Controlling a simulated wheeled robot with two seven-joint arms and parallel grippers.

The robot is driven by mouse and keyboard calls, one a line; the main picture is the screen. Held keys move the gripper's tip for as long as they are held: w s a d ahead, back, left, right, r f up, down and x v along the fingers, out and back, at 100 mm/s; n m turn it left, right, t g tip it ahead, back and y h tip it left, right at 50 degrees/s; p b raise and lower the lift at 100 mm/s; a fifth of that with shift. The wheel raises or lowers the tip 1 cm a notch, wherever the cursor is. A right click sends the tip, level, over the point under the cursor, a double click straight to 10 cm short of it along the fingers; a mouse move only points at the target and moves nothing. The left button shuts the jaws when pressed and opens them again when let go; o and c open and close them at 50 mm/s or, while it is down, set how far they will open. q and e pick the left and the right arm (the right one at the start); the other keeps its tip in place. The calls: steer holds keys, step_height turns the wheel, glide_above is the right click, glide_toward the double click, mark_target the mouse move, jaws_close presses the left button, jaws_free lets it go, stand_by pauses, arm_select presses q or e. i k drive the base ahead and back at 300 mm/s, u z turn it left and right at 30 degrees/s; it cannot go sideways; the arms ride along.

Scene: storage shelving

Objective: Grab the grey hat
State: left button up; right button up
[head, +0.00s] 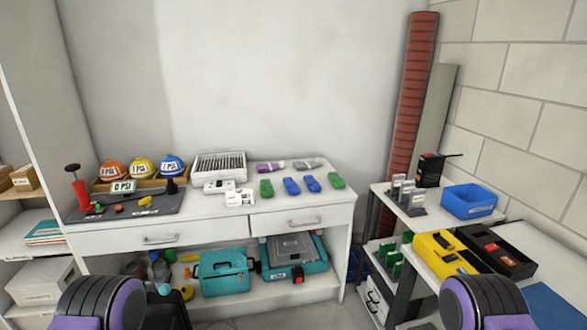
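I cannot make out a grey hat in the head view. Only rounded black and purple parts of my arms show at the bottom left and bottom right. Neither gripper is visible.
Teal cases (224,272) sit below. A side table at right holds a blue bin (469,201) and a yellow case (447,255).

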mark_target(300, 166)
steer(key=u, duration=1.45)
steer(key=i, duration=1.1)
steer(key=z, duration=1.95)
